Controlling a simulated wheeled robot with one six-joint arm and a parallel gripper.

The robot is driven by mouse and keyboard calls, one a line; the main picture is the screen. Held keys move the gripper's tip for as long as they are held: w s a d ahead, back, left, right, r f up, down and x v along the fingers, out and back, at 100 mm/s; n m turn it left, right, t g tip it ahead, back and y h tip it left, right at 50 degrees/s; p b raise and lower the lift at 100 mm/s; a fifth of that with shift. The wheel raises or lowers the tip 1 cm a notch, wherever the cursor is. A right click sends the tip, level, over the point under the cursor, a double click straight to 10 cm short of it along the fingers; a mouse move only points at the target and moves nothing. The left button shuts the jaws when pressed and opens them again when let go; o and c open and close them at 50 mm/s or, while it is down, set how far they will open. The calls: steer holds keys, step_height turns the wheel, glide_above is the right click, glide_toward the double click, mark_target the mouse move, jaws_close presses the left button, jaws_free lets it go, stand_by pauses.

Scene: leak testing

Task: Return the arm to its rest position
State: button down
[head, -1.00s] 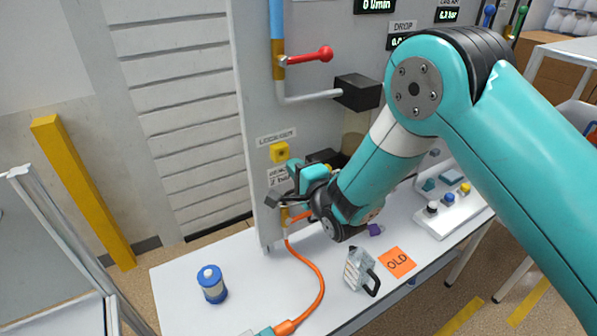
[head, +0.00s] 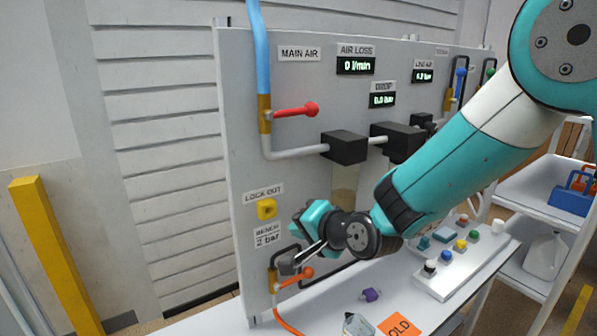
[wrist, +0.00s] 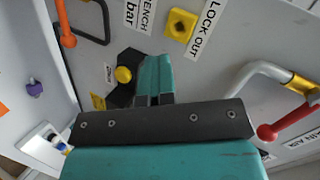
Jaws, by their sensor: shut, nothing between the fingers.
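My gripper (head: 289,265) is shut and empty in the head view, in front of the lower left of the grey test panel (head: 240,110). My arm reaches in from the upper right. In the wrist view my shut gripper (wrist: 154,100) points at the panel, with the lock-out block (wrist: 180,25) beyond it and the orange handle (wrist: 65,25) at the upper left.
A red main-air lever (head: 297,110) and black boxes (head: 344,146) stick out of the panel near my arm. A button box (head: 465,255), purple piece (head: 370,294) and orange OLD card (head: 399,327) are on the bench. A yellow post (head: 50,260) stands left.

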steer(key=s+d+f+n+g+h+b, duration=0.1)
steer(key=s+d+n+g+b, duration=0.2)
steer(key=s, duration=0.6)
steer(key=s+d+f+n+g+h+b, duration=0.1)
steer(key=s+d+n, duration=0.4)
steer(key=s, duration=0.5)
steer(key=s+d+f+n+g+h+b, duration=0.2)
steer(key=s+d+n+g+b, duration=0.2)
steer(key=s, duration=0.6)
steer(key=d+g, duration=0.2)
steer(key=d, duration=0.1)
steer(key=shift+s+n+b, duration=0.25)
steer(key=shift+n+b, duration=0.15)
